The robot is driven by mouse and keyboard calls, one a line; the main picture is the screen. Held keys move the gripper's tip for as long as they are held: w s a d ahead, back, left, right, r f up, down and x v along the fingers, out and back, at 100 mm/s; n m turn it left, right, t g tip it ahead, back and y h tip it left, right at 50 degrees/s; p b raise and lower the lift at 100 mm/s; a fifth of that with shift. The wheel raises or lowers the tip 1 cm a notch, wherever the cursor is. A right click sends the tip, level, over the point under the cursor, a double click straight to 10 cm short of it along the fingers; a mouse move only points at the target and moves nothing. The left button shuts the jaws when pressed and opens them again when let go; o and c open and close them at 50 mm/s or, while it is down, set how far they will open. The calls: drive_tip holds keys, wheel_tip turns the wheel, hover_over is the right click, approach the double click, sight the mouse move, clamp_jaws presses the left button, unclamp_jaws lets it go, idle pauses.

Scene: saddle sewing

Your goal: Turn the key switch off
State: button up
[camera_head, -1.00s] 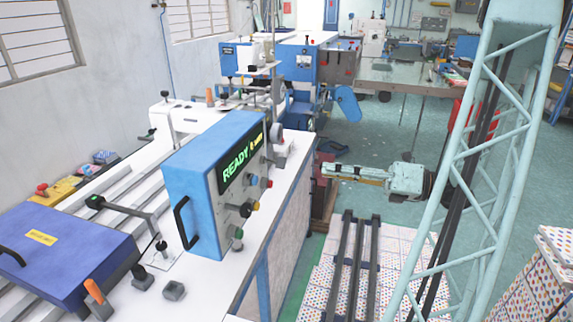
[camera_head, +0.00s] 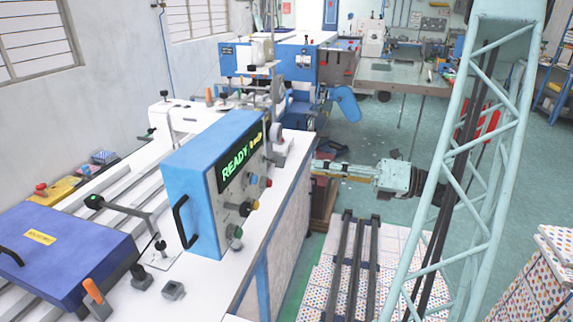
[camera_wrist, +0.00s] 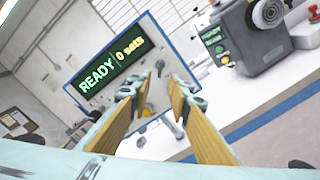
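The blue control box (camera_head: 213,180) stands on the white machine table. Its front panel carries a lit green "READY" display (camera_head: 240,160) and several coloured knobs and buttons. The display also shows in the wrist view (camera_wrist: 113,68), with "0 sets" beside it. I cannot tell for sure which control is the key switch; a small yellowish control (camera_wrist: 148,110) shows between my fingers. My gripper (camera_wrist: 166,75) is open and empty, its yellow-sided fingers wide apart, facing the panel. In the head view my gripper (camera_head: 316,166) is to the right of the box, apart from it.
A blue case (camera_head: 65,245) and an orange-handled lever (camera_head: 94,292) lie left of the box. A grey machine head (camera_wrist: 250,35) with a small screen stands at the right in the wrist view.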

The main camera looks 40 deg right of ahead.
sight(273, 161)
drive_tip(key=b+x, duration=0.1)
drive_tip(key=x, duration=0.9)
drive_tip(key=shift+w, duration=0.3)
drive_tip(key=shift+a, duration=0.1)
clamp_jaws()
